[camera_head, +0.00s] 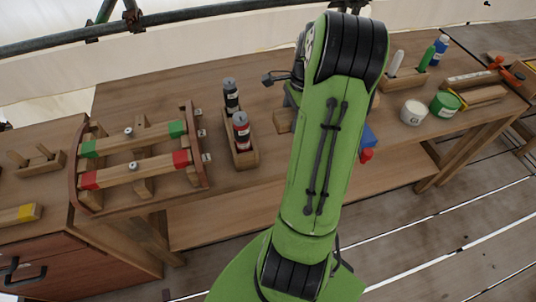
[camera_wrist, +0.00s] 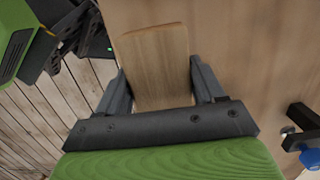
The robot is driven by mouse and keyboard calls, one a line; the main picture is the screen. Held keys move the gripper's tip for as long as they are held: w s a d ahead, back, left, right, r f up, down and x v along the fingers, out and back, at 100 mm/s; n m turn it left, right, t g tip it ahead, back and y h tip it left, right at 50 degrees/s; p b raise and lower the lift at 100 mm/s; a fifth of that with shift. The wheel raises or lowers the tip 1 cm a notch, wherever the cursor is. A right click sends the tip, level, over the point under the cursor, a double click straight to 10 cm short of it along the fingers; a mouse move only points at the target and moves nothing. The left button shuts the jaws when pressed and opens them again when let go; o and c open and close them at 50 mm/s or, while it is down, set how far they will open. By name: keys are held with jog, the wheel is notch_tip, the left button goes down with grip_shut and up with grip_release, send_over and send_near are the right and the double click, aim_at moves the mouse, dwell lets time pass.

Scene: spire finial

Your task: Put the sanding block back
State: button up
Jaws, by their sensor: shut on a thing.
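In the wrist view, my gripper (camera_wrist: 160,85) has its two dark fingers on either side of a plain wooden block (camera_wrist: 155,55), which I take to be the sanding block. The block lies flat between the fingers, its far end beyond the fingertips. A brown wooden surface lies behind it; I cannot tell whether the block touches it. In the head view, my green arm covers the gripper. A small wooden block (camera_head: 284,120) shows at the arm's left edge over the workbench (camera_head: 340,205); I cannot tell whether it is the same one.
Left of the arm, a wooden holder (camera_head: 243,158) carries two bottles. Further left is a wooden rack (camera_head: 198,150) with red- and green-ended bars. To the right stand a white tin (camera_head: 413,113), a green tin (camera_head: 444,104) and a tool holder (camera_head: 404,80). A blue-and-red item (camera_head: 367,153) sits beside the arm.

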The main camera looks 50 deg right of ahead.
aim_at(289, 145)
jog(key=f+b, duration=0.1)
jog(key=f, duration=0.4)
jog(key=f+b, duration=0.1)
jog(key=f, duration=0.4)
jog(key=shift+s+d, duration=0.1)
jog(key=shift+d, duration=0.1)
